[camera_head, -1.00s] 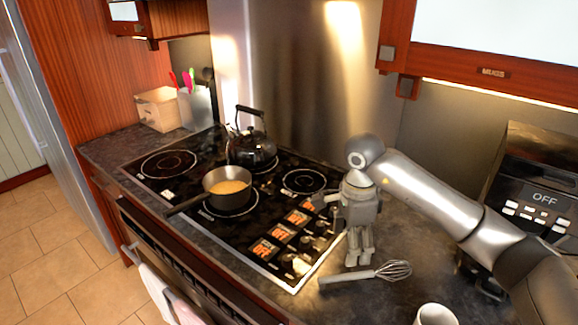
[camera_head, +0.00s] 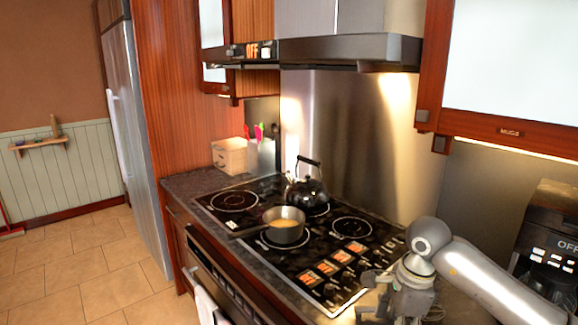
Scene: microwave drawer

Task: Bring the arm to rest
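My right arm comes in from the right edge. Its grey gripper (camera_head: 385,311) points down over the counter to the right of the stove, at the bottom of the view. Its fingertips are too small and overlapped to tell whether they are apart. My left arm and gripper are out of view.
The black stovetop (camera_head: 238,217) holds a saucepan (camera_head: 288,234) with yellowish contents and a black kettle (camera_head: 306,192). A coffee maker (camera_head: 553,240) reading OFF stands at the right. Upper cabinets and a range hood (camera_head: 350,50) hang above. Open tiled floor (camera_head: 75,265) lies left.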

